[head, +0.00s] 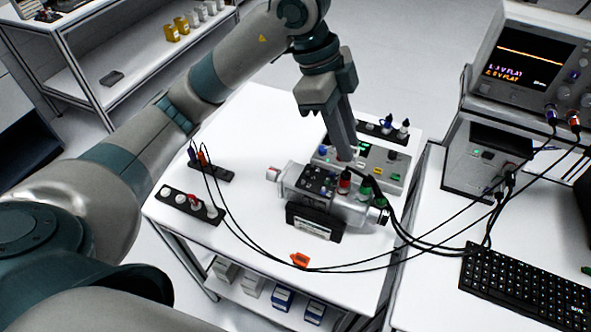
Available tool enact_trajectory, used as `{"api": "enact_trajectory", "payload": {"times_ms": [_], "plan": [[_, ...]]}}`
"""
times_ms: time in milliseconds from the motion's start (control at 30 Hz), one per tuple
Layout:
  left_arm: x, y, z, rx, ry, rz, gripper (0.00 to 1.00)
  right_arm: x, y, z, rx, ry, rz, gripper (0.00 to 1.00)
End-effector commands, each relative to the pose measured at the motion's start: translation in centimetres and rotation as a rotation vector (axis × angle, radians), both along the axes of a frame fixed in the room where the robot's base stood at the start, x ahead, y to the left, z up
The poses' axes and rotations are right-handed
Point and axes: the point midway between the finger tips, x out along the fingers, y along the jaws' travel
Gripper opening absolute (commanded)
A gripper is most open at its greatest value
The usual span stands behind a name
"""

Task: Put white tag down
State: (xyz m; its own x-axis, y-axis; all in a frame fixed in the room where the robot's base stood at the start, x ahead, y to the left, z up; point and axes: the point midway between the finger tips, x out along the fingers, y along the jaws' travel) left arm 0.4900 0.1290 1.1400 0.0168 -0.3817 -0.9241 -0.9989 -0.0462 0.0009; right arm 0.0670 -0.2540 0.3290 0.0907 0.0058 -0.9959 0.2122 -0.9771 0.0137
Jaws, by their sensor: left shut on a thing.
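My left gripper (345,157) comes down from the top over the white table (265,130). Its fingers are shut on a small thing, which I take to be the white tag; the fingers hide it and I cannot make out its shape. The fingertips are just behind the grey servo unit (350,208), in front of the grey box with coloured buttons (390,170). I cannot tell whether the held thing touches either of them. An orange tag (300,260) lies on the table near the front. My right gripper is not in view.
Black cables cross the table's front and right. Black strips with plugs (178,203) lie at the left. A black-framed label plate (313,225) stands before the servo unit. An oscilloscope (525,60) and keyboard (525,285) are on the right bench. The table's back left is clear.

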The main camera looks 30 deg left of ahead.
Motion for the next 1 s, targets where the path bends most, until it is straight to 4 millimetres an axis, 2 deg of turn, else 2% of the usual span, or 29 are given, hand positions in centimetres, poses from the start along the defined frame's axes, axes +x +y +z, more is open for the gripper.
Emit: {"api": "enact_trajectory", "payload": {"times_ms": [167,333,800,1000], "plan": [[0.0,0.2,-0.1,0.0,0.0,0.0,0.0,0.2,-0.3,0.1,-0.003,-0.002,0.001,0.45],[-0.1,1.5,-0.8,0.0,0.002,0.002,0.0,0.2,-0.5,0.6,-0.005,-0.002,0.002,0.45],[-0.4,9.3,-5.4,0.002,0.005,0.003,0.0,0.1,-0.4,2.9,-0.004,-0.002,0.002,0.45],[-0.4,11.3,-6.7,0.0,0.002,0.0,0.0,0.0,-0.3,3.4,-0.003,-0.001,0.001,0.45]]}}
